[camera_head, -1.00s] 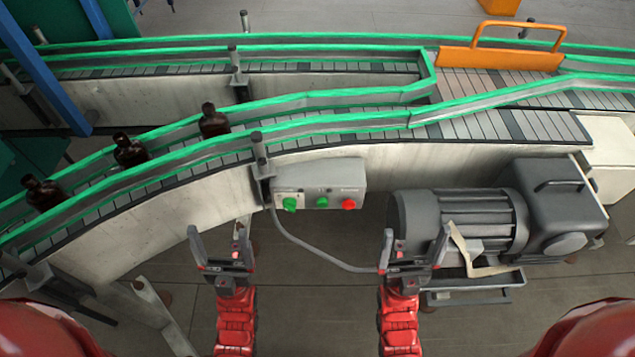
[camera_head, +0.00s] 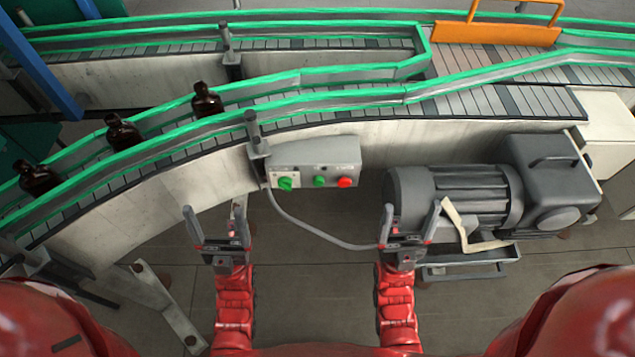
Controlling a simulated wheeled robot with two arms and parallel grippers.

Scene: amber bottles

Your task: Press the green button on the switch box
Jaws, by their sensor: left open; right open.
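The grey switch box (camera_head: 313,162) is fixed to the side of the conveyor, near the middle of the view. Its front has a green rotary-looking knob (camera_head: 285,184) at the left, a round green button (camera_head: 319,182) in the middle and a red button (camera_head: 344,182) at the right. My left gripper (camera_head: 213,218) is open and empty, below and left of the box. My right gripper (camera_head: 412,218) is open and empty, below and right of the box, in front of the motor. Neither gripper touches the box.
A grey motor (camera_head: 460,195) stands right of the box. A cable (camera_head: 305,231) hangs from the box toward it. The conveyor (camera_head: 370,112) with green rails carries amber bottles (camera_head: 122,134) at the left. An orange guard (camera_head: 495,34) stands at the back. Floor between my grippers is clear.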

